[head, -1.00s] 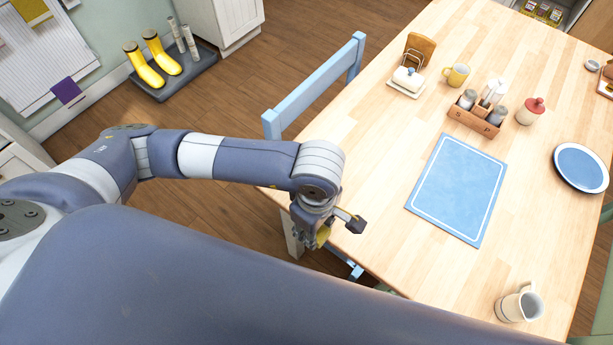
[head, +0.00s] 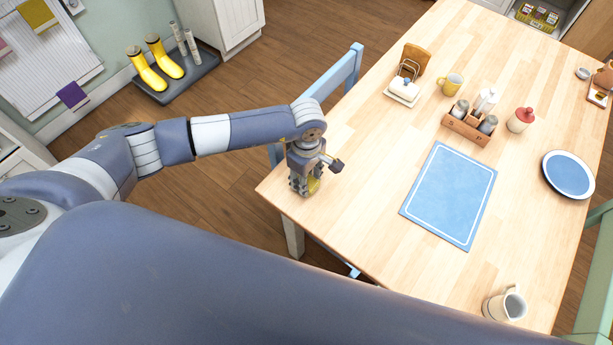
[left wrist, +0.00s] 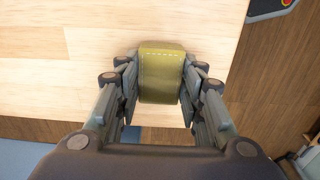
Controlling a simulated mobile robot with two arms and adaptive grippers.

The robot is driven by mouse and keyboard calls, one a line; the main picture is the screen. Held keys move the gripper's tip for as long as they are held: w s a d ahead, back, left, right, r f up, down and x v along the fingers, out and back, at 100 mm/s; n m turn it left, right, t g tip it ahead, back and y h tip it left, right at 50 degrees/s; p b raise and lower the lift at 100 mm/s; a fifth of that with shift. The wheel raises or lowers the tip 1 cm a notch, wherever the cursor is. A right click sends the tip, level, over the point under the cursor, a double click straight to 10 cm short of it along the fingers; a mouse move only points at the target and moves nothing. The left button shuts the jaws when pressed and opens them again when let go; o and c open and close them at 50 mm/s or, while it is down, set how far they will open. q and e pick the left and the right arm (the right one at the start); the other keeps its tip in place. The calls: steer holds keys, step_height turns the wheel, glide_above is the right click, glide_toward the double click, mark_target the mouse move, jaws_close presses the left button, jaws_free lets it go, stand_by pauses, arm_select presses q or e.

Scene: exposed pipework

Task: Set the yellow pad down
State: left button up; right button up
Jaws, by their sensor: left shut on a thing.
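The yellow pad (left wrist: 161,78) is a small olive-yellow block with a pale stitched line, held between the two fingers of my left gripper (left wrist: 160,88). In the head view the left gripper (head: 308,187) points down at the near left corner of the wooden table (head: 370,215), and a bit of the pad (head: 314,185) shows at its fingers. The left wrist view shows pale wood beyond and beneath the pad. I cannot tell if the pad touches the tabletop. My right gripper is not in view.
A blue placemat (head: 450,195) lies right of the gripper, with bare wood between. A blue chair (head: 340,75) is against the table's left edge.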

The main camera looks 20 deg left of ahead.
arm_select(q)
steer(key=shift+f, duration=0.55)
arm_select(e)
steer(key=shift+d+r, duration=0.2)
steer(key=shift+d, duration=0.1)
arm_select(q)
steer(key=shift+f, duration=0.1)
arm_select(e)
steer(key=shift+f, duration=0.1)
arm_select(q)
steer(key=o, duration=0.6)
steer(key=shift+f, duration=0.1)
steer(key=o, duration=0.4)
